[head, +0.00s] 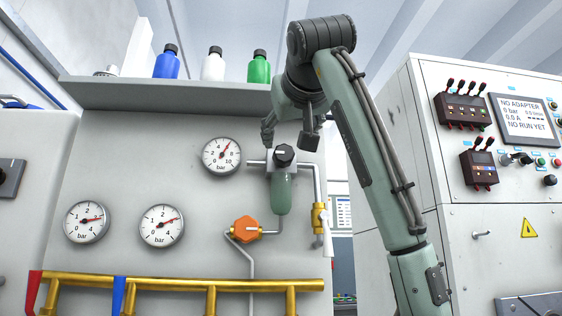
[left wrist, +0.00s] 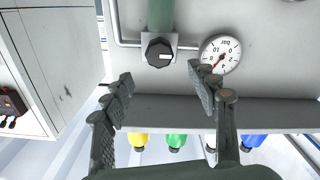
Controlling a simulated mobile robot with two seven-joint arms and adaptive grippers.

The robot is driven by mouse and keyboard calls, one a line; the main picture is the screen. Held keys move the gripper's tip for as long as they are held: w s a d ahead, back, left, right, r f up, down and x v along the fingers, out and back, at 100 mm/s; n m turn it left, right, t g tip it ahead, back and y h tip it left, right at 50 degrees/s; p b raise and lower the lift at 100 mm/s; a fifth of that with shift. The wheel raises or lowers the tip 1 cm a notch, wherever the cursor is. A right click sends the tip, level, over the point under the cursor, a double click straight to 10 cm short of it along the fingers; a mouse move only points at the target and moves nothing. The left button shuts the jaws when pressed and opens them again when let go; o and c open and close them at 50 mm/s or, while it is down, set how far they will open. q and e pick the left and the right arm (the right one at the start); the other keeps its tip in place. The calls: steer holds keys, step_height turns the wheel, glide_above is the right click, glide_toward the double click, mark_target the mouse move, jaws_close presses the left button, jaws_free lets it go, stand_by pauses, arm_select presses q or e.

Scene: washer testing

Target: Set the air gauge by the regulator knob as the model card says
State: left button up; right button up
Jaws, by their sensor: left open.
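The black regulator knob (head: 284,155) sits atop a green regulator body (head: 281,194) on the grey panel. It also shows, with a white mark, in the left wrist view (left wrist: 159,53). Left of it the round air gauge (head: 221,156), marked 0 to 10 bar, has its red needle up and right, near 6. My left gripper (head: 288,138) is open, its fingers apart just above the knob in the head view. In the left wrist view the open fingers (left wrist: 162,78) point toward the knob, with no clear contact. I cannot identify the model card.
Two smaller-range gauges (head: 162,226) and an orange valve knob (head: 246,229) are lower on the panel. A shelf (head: 180,95) with several bottles overhangs above. A control cabinet (head: 400,130) with a screen reading "NO ADAPTER" (head: 522,118) stands right. Brass pipe (head: 180,283) runs below.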

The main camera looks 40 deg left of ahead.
mark_target(284, 151)
arm_select(q)
steer(key=p+x, duration=0.1)
steer(key=x, duration=0.6)
steer(key=shift+r, duration=0.1)
steer(key=shift+w+a, duration=0.4)
steer(key=shift+a, duration=0.15)
arm_select(e)
steer(key=shift+s+a+f, duration=0.1)
steer(key=shift+s+f, duration=0.15)
steer(key=shift+f, duration=0.7)
steer(key=shift+s+f, duration=0.2)
steer(key=shift+f, duration=0.75)
arm_select(q)
steer(key=c, duration=1.2)
